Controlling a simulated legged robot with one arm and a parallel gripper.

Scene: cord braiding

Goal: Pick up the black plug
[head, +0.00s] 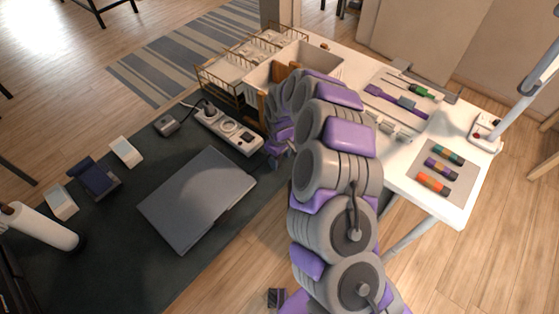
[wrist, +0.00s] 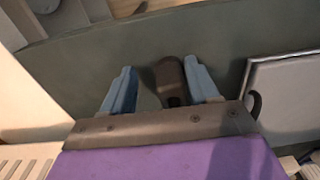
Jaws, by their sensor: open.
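In the wrist view a dark, rounded object, seemingly the black plug (wrist: 170,80), lies between the two blue fingers of my gripper (wrist: 159,66). It is much closer to the right finger, with a clear gap to the left one. I cannot tell whether it touches the right finger. My gripper is open. Its lower part is hidden behind the gripper's front edge. In the head view my gripper (head: 277,150) is at the table beside the power strip (head: 240,139), and my arm hides the plug there.
A closed grey laptop (head: 197,195) lies on the dark mat (head: 120,240); its edge shows right of my gripper in the wrist view (wrist: 285,90). A white bin (head: 320,62) and wire rack (head: 222,85) stand behind. Small white devices lie at left.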

